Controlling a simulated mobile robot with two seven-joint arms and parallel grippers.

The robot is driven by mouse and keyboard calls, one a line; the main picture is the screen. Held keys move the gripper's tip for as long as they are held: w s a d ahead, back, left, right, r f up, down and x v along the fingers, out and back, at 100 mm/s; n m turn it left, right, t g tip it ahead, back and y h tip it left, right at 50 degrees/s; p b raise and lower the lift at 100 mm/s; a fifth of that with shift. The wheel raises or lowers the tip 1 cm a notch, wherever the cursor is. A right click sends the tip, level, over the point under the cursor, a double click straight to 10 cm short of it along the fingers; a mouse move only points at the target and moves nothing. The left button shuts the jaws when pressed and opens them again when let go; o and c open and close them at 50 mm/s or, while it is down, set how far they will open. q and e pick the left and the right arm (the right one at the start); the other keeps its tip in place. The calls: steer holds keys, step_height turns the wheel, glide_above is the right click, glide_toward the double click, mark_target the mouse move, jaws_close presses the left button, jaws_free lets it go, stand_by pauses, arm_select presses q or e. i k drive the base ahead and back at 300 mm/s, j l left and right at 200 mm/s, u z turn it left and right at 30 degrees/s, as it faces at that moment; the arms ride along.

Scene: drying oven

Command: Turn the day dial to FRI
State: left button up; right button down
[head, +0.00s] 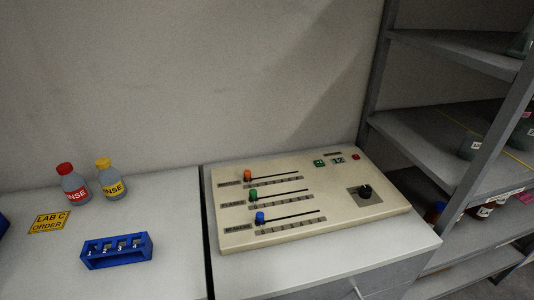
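A beige control panel (290,180) lies on the right-hand bench. A round black dial (365,191) sits on a dark plate at the panel's right side. The dial's markings are too small to read, so I cannot tell which day it points to. A small display (338,160) showing what looks like 12 stands above it, between a green button (319,163) and a red button (355,156). Neither of my grippers shows in the head view.
The panel also carries sliders with orange (248,175), green (253,195) and blue (260,217) knobs. On the left bench stand two bottles (72,184), a yellow sign (49,221) and a blue numbered rack (117,252). A grey shelf unit (440,130) rises close at the right.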

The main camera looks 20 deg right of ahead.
mark_target(365, 191)
steer(key=z, duration=1.5)
